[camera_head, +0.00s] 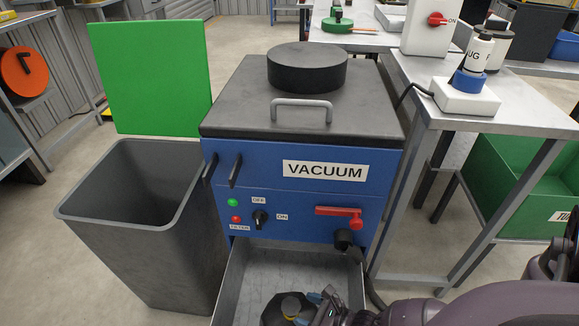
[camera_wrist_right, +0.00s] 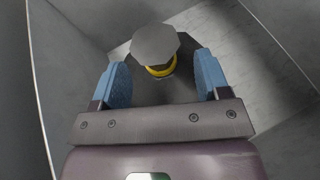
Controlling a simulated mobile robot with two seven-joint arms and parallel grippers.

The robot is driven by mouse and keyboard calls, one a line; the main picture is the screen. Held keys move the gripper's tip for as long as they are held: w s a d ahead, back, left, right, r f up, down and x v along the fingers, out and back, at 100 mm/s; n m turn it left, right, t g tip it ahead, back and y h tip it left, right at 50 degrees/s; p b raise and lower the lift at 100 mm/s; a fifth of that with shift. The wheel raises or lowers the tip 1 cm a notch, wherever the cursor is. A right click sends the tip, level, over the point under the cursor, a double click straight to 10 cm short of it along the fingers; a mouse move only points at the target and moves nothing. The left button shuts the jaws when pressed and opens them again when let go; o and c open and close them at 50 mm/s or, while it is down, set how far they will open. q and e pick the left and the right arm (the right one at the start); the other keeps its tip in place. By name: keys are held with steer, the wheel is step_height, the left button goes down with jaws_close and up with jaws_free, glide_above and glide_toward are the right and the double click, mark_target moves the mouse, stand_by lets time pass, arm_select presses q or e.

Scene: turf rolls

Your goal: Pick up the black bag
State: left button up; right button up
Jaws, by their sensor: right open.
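The black bag (camera_head: 272,313) sits in the open grey metal drawer (camera_head: 236,283) at the bottom of the blue vacuum unit (camera_head: 260,185). Its neck has a grey faceted top and a yellow band. My right gripper (camera_head: 309,309) reaches into the drawer from the right, close to the bag's neck. In the right wrist view, the bag (camera_wrist_right: 182,88) lies ahead, and its neck is between the two blue fingertips (camera_wrist_right: 163,80). The fingers are open, with visible gaps on both sides of the neck. My left gripper is not in view.
A dark grey open bin (camera_head: 140,235) with a raised green lid (camera_head: 150,75) stands left of the vacuum. A metal table (camera_head: 520,110) stands to the right, with a green crate (camera_head: 515,185) below. The drawer walls close in around my right gripper.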

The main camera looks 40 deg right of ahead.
mark_target(292, 306)
steer(key=x, duration=0.2)
steer(key=b+x, duration=0.1)
steer(key=x, duration=0.1)
steer(key=shift+s+a, duration=0.15)
steer(key=shift+a, duration=0.15)
steer(key=shift+w+a+f, duration=0.15)
steer(key=shift+w, duration=0.45)
steer(key=shift+c, duration=0.3)
jaws_close()
steer(key=shift+w, duration=0.1)
